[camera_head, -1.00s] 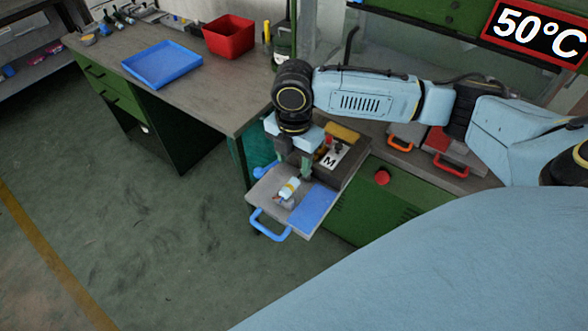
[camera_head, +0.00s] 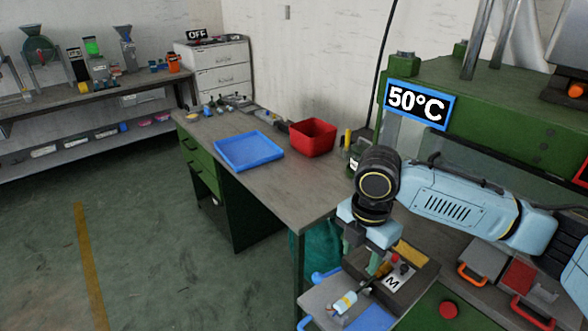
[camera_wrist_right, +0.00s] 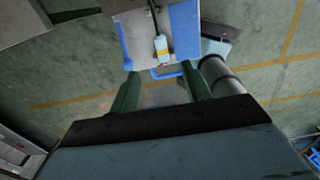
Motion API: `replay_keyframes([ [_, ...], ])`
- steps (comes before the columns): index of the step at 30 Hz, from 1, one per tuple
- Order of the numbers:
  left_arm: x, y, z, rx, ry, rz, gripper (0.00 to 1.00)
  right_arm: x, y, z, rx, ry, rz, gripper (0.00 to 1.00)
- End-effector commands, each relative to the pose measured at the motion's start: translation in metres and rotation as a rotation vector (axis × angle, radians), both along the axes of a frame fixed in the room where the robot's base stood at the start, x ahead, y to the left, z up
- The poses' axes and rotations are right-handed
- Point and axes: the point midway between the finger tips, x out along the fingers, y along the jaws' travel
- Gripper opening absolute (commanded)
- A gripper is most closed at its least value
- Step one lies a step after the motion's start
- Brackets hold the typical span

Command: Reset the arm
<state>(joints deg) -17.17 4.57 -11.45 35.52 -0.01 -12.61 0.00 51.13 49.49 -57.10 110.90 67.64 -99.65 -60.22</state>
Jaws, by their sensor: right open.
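My right gripper (camera_head: 361,256) is open and empty, with its fingers pointing down over the pull-out plate (camera_head: 318,297) at the machine's front. In the right wrist view its two fingers (camera_wrist_right: 160,76) stand well apart. A small white and light-blue part with a yellow band (camera_head: 345,301) lies on the plate, apart from the fingers. It also shows in the wrist view (camera_wrist_right: 160,46), with a thin dark cable running from it. My left gripper is not in view.
A block marked M (camera_head: 392,281) stands right beside the gripper. A workbench (camera_head: 283,191) holds a blue tray (camera_head: 249,151) and a red bin (camera_head: 312,138). The green machine has a 50°C sign (camera_head: 417,103). Orange-handled (camera_head: 473,275) and red-handled drawers lie to the right. The floor at left is clear.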

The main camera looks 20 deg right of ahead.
Motion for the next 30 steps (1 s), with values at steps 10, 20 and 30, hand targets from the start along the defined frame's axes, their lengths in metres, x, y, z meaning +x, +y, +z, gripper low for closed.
replay_keyframes([
  [10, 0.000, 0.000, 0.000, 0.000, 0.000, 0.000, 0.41, -0.027, 0.059, -0.041, 0.107, -0.050, -0.118, 0.47],
  [20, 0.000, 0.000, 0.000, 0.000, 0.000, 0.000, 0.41, -0.081, 0.121, -0.078, 0.348, -0.112, -0.619, 0.47],
  [30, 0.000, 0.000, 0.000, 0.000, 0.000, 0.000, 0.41, -0.138, 0.090, -0.103, 0.408, -0.137, -1.314, 0.47],
])
